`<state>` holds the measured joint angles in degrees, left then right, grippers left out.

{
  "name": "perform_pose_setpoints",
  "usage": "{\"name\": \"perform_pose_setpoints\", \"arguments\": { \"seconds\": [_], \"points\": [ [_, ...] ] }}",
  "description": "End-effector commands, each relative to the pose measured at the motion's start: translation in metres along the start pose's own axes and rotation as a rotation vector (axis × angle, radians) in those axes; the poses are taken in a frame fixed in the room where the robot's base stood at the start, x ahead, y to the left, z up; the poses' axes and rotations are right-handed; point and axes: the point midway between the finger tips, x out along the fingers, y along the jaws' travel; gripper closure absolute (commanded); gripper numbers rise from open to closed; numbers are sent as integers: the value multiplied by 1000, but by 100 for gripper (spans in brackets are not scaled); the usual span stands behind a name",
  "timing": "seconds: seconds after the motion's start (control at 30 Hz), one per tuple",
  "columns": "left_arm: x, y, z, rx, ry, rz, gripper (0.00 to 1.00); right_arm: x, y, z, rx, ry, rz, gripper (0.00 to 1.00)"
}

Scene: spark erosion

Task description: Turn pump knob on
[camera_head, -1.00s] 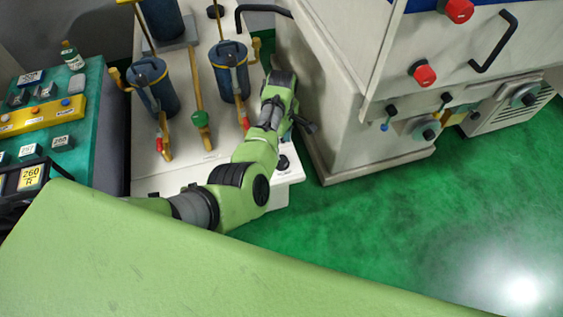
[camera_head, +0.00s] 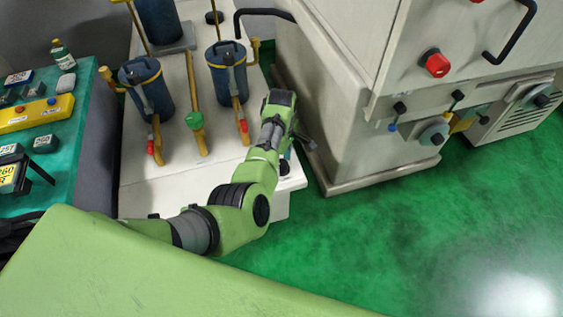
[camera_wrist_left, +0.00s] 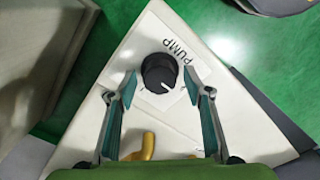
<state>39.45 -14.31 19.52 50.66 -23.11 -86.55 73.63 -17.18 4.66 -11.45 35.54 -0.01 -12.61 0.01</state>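The pump knob (camera_wrist_left: 158,72) is a round black knob with a white pointer line, on a white plate marked "PUMP". My left gripper (camera_wrist_left: 160,84) is open in the left wrist view, with its teal-padded fingers spread on either side of the picture. The knob lies between and slightly beyond the fingertips, with a visible gap on each side. In the head view the knob (camera_head: 285,167) sits near the front corner of the white pump table, beside and partly hidden by my left gripper (camera_head: 292,152). My right gripper is not in view.
A large grey-white machine (camera_head: 345,130) stands close to the right of my arm. Green floor (camera_head: 400,240) is free in front.

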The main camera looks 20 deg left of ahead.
Motion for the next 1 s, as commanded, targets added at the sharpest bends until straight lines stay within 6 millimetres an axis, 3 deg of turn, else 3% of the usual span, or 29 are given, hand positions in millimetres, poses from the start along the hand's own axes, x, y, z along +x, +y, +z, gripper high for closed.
{"name": "perform_pose_setpoints", "arguments": {
  "seconds": [0.03, 0.13, 0.57, 1.0],
  "points": [
    [0, 0, 0, 0, 0, 0, 69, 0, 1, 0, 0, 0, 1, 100],
    [0, 0, 0, 0, 0, 0, 92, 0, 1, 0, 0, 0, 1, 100],
    [-2, 0, 0, 59, 0, 0, 92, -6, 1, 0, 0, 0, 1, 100],
    [-3, 0, -1, 404, 1, -2, 92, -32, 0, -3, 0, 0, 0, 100]
  ]
}}
